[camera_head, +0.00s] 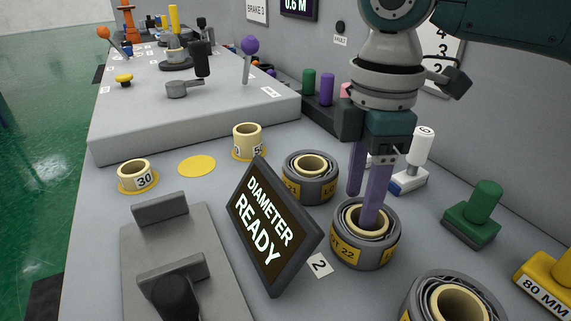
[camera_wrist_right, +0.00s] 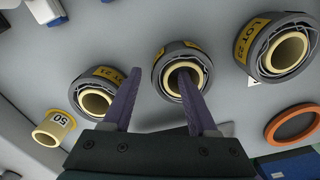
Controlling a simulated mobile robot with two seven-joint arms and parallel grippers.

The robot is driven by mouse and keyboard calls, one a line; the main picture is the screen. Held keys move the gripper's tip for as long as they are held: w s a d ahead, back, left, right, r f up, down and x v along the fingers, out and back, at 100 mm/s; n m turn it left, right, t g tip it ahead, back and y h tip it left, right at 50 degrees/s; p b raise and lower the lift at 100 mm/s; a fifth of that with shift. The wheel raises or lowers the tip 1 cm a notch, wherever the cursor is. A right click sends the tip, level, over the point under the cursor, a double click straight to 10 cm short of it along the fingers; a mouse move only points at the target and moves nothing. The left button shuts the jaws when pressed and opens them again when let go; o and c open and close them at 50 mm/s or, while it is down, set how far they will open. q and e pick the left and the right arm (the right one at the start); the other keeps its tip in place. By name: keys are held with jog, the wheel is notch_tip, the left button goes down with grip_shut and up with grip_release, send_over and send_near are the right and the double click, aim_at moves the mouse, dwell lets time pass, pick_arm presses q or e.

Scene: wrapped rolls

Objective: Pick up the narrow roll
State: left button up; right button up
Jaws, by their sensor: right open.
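Three grey wrapped rolls with cream cores and yellow labels stand on the bench. The LOT 21 roll (camera_head: 293,187) is farther back, the LOT 22 roll (camera_head: 378,252) in the middle, and the third roll (camera_head: 425,290), LOT 23 in the wrist view (camera_wrist_right: 246,36), is nearest. I cannot tell which is the narrow one. My right gripper (camera_head: 362,207) is open with its purple fingers down at the LOT 22 roll. One finger overlaps its core opening; the other is outside, toward the LOT 21 roll. Whether they touch is unclear. My left gripper is not in view.
A tilted "DIAMETER READY" display (camera_head: 272,227) stands left of the rolls. Small cores marked 30 (camera_head: 134,180) and 50 (camera_head: 246,146) stand on yellow discs. A green-handled block (camera_head: 472,225) and a yellow 80 MM piece (camera_head: 545,288) are at right. A raised grey platform (camera_head: 200,125) is behind.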

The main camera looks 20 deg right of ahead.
notch_tip(320, 180, down, 2)
jog(key=shift+c, duration=0.2)
grip_shut()
dwell(0.4)
dwell(0.9)
